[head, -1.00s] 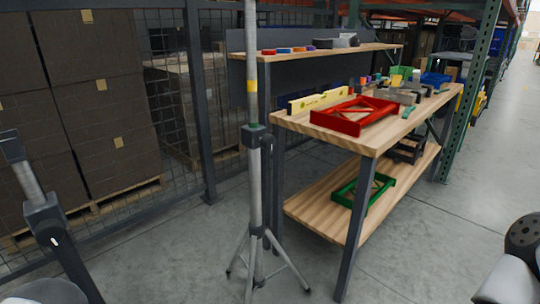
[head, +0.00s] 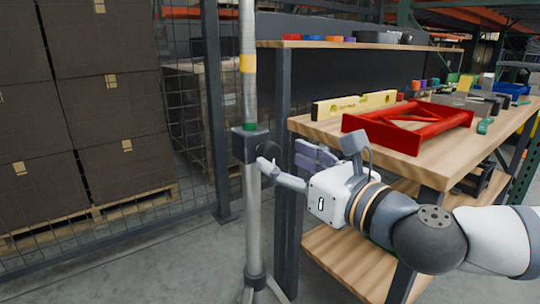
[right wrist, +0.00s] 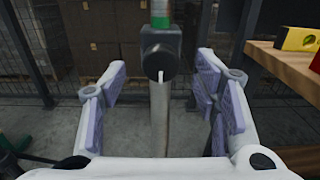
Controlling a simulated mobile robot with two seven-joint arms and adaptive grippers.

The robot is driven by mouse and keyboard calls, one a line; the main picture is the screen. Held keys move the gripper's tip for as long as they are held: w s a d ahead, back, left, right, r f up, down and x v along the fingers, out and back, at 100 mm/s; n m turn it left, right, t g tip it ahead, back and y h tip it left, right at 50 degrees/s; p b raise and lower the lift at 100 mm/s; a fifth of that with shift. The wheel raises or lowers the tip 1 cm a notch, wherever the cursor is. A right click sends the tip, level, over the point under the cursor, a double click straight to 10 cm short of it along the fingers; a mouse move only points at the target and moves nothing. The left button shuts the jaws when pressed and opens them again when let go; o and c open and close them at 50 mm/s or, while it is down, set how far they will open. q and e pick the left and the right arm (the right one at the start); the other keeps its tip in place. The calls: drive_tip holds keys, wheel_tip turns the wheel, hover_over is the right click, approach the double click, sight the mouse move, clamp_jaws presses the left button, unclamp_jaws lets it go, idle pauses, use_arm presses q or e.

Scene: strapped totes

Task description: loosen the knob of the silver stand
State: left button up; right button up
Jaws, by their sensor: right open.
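The silver stand (head: 251,205) is an upright metal pole with a dark clamp collar (head: 243,146), a green band above it and a yellow band higher up. Its round dark knob (head: 269,151) sticks out toward my right gripper (head: 290,163). In the right wrist view, the knob (right wrist: 160,56) faces the camera, with a short white bar at its lower edge. My right gripper (right wrist: 163,88) is open, with a purple-padded finger on each side of the stand's line. The knob lies ahead, apart from both fingers. My left gripper is not in view.
A wooden workbench (head: 450,167) stands close on the right, with a red frame (head: 408,125) and a yellow level (head: 352,105) on it. My right arm passes in front of the bench. A wire fence (head: 185,110) and stacked boxes (head: 105,95) are behind the stand.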

sight(274, 154)
drive_tip(key=x, duration=0.5)
drive_tip(key=shift+w+a, duration=0.15)
drive_tip(key=shift+w, duration=0.1)
drive_tip(key=c, duration=1.2)
drive_tip(key=shift+f, duration=0.1)
